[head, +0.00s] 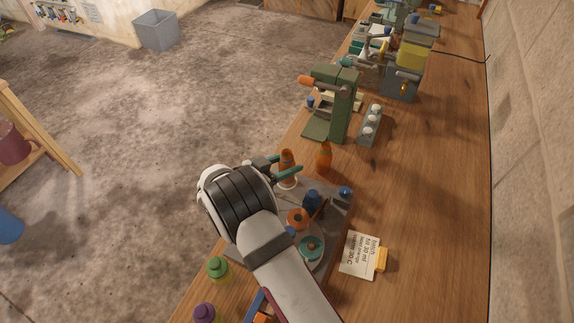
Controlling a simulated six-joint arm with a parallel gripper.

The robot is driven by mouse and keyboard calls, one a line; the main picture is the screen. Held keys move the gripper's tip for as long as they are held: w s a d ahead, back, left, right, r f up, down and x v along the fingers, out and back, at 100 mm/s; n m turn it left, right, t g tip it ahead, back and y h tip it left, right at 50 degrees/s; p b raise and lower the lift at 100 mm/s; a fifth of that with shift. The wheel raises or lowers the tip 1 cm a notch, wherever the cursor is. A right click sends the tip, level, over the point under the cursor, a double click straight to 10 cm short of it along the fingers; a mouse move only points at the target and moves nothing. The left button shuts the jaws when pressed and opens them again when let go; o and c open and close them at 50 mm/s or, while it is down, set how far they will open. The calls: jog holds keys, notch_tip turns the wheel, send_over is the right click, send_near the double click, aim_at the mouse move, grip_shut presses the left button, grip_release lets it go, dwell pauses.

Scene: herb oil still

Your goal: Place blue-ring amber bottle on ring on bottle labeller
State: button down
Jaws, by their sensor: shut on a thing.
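My gripper (287,166) is shut on an amber bottle (287,156), which stands upright between the teal-tipped fingers. I cannot make out a blue ring on it at this size. A white ring (288,184) shows at the bottle's foot, on the grey bottle labeller (338,206). The bottle is over or at this ring; I cannot tell whether its base touches. My fingers and wrist hide part of the bottle and the labeller's near left side.
A second amber bottle (324,159) stands just right of the held one. The labeller carries a blue part (312,198), an orange roll (298,217) and a teal disc (311,246). A green press (334,105) stands behind.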

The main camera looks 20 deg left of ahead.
jog(key=shift+f, duration=0.6)
jog(key=shift+f, duration=0.1)
jog(key=shift+c, duration=1.3)
grip_release()
